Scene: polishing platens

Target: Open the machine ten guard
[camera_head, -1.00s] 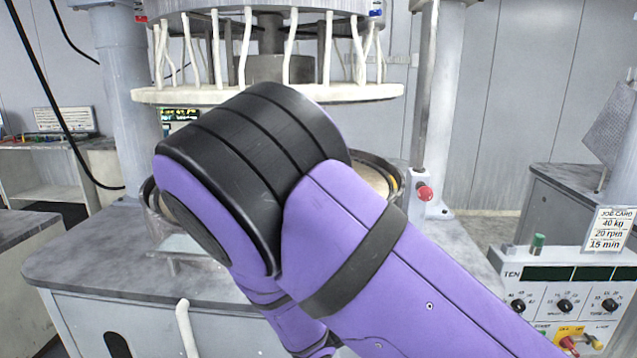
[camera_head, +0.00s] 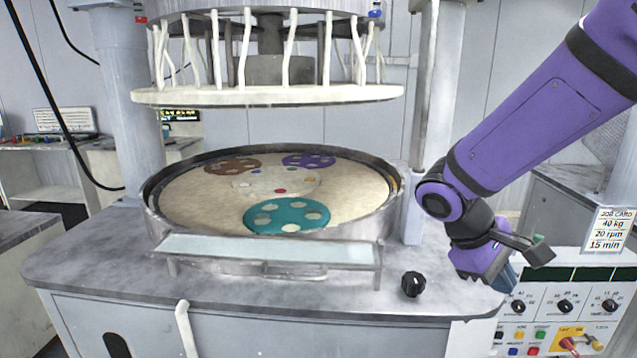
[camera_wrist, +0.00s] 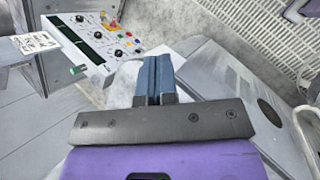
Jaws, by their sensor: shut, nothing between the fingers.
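The machine's round platen basin (camera_head: 160,222) sits on a grey bench, with a teal disc, a brown disc and a purple disc inside. A long pale translucent panel (camera_head: 265,248), which looks like the guard, runs across the basin's front in a metal frame with a low handle bar (camera_head: 285,269). My gripper (camera_head: 507,282) is well right of the panel, in front of the control panel and apart from the guard. In the wrist view its blue fingers (camera_wrist: 154,76) are together with nothing between them. The guard is not recognizable in the wrist view.
The control panel (camera_head: 575,290) with knobs and coloured buttons stands at right, also in the wrist view (camera_wrist: 100,42). A black knob (camera_head: 413,284) is on the bench's right front. A job card (camera_head: 608,230) stands at right.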

